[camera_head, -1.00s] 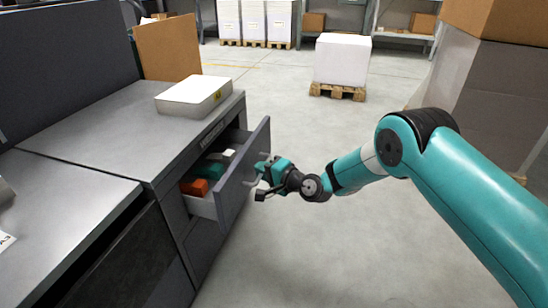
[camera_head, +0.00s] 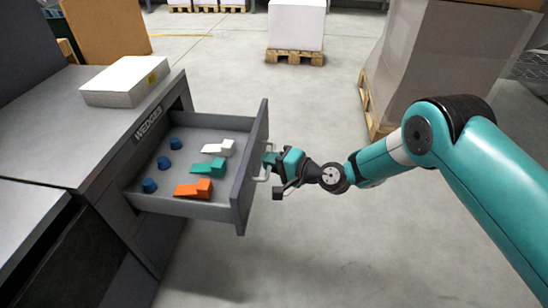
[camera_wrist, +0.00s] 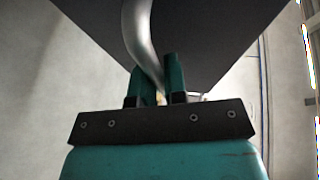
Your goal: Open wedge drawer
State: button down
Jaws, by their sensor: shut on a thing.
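The wedge drawer (camera_head: 150,203) is pulled well out of the grey cabinet, under a label reading WEDGES (camera_head: 148,122). Its dark front panel (camera_head: 247,180) faces right. Inside lie a white wedge (camera_head: 219,147), a green wedge (camera_head: 208,169) and an orange wedge (camera_head: 194,190), with blue knobs (camera_head: 164,162) along the left side. My gripper (camera_head: 268,161) is at the outer face of the front panel, shut on the drawer handle (camera_head: 264,176). In the wrist view the curved metal handle (camera_wrist: 138,35) runs down between my gripper's two teal fingers (camera_wrist: 160,80).
A white stack (camera_head: 125,80) lies on the cabinet top (camera_head: 60,140). A pallet with a white load (camera_head: 296,28) stands at the back. A wrapped load on a pallet (camera_head: 430,60) stands behind my arm. The floor right of the drawer is clear.

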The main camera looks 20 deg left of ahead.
jog(key=shift+w+d, duration=0.1)
jog(key=c, duration=1.2)
grip_release()
jog(key=shift+p+v, duration=3.4)
jog(key=shift+v, duration=5.3)
